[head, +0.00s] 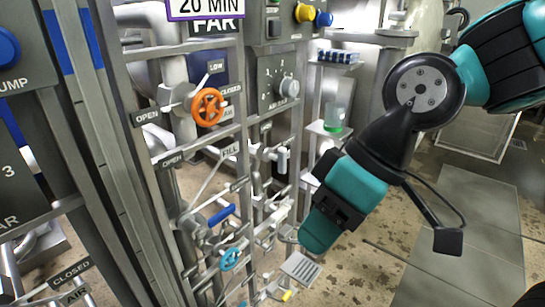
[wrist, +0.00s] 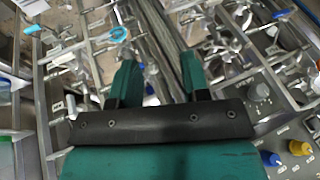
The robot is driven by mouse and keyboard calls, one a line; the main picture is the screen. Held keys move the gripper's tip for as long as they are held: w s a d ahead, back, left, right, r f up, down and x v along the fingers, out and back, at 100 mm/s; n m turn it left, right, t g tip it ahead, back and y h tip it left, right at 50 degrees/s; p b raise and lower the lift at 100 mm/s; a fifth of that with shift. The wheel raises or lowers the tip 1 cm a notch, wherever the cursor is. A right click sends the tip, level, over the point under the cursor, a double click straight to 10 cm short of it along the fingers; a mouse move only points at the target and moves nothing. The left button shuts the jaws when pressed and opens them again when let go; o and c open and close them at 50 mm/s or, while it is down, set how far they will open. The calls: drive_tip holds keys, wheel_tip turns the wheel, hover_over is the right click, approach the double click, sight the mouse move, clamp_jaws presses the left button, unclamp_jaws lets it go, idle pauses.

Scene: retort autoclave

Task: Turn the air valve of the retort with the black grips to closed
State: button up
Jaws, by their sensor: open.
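In the head view an orange handwheel (head: 207,107) sits on a grey pipe, between an OPEN label (head: 146,117) and a CLOSED label (head: 231,90). A small AIR label (head: 228,113) is beside it. A second CLOSED label (head: 70,272), with an AIR label below it, shows at the lower left; its valve is cut off. I cannot make out black grips on either retort. My gripper (head: 322,228) is right of and below the orange wheel, apart from it. In the wrist view my gripper (wrist: 158,68) is open, with nothing visible between its two teal fingers.
Pipes and rails surround the valves. A blue lever (head: 222,215) and a cyan handwheel (head: 231,259) are low on the piping. A control panel (head: 279,80) with a knob stands right of the orange wheel. A shelf with a green-bottomed beaker (head: 333,120) is behind.

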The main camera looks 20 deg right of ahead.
drive_tip(key=w+f+n+t+y+b, duration=0.1)
drive_tip(key=w+f+t+y+b, duration=0.15)
drive_tip(key=w+f+b, duration=0.5)
drive_tip(key=m+t+y+b, duration=0.2)
drive_tip(key=t+y+b, duration=0.1)
drive_tip(key=t+b, duration=0.9)
approach(286, 159)
drive_tip(key=shift+g+h, duration=0.25)
drive_tip(key=p+x, duration=0.1)
drive_tip(key=x, duration=0.5)
drive_tip(key=p+x, duration=0.1)
drive_tip(key=x, duration=0.5)
drive_tip(key=shift+w+a+r+p, duration=0.25)
drive_tip(key=shift+w+p, duration=0.05)
drive_tip(key=shift+p, duration=0.1)
drive_tip(key=shift+c, duration=0.2)
clamp_jaws()
